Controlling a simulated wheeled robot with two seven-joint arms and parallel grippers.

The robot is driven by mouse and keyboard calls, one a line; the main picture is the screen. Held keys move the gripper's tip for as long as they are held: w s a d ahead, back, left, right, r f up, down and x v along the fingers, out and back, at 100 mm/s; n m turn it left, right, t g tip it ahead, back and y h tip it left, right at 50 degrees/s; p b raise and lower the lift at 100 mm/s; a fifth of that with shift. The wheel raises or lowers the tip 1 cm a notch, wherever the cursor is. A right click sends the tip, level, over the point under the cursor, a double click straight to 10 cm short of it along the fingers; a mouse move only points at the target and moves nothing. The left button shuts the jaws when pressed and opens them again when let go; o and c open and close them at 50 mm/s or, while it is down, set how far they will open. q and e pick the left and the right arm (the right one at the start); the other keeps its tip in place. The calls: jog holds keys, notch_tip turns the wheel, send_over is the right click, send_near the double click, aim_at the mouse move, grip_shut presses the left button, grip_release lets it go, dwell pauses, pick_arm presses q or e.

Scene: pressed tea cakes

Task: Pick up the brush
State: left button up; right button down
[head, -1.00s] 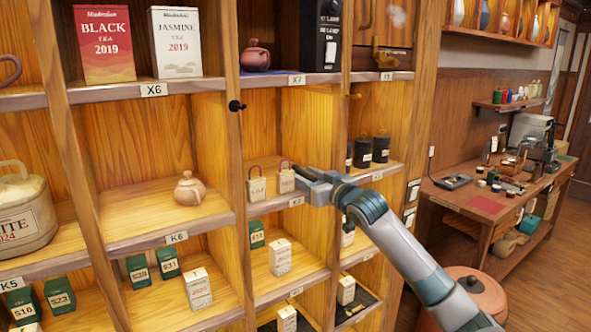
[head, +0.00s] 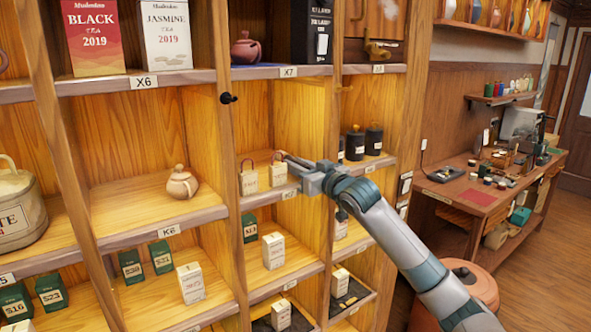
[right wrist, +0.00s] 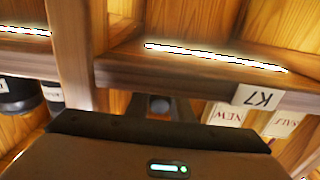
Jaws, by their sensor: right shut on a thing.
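My right gripper (head: 297,167) is in front of the K7 shelf, with its fingers reaching left toward two small cream tags with looped handles. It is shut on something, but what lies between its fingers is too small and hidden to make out. No brush can be clearly told in either view. The right tag (head: 278,174) is close by the fingertips and the left tag (head: 249,183) is a little farther left. In the right wrist view the tags appear upside down beside the K7 label (right wrist: 262,97). My left gripper is not in view.
Wooden upright dividers (head: 218,130) and shelf edges surround the compartment. Black canisters (head: 374,139) stand in the compartment to the right. A workbench (head: 480,190) with tools stands farther right.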

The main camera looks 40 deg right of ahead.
notch_tip(320, 180, up, 7)
jog(key=b, duration=0.2)
jog(key=shift+r+b, duration=0.2)
jog(key=shift+b, duration=0.15)
jog(key=shift+r, duration=0.9)
jog(key=shift+f, duration=0.1)
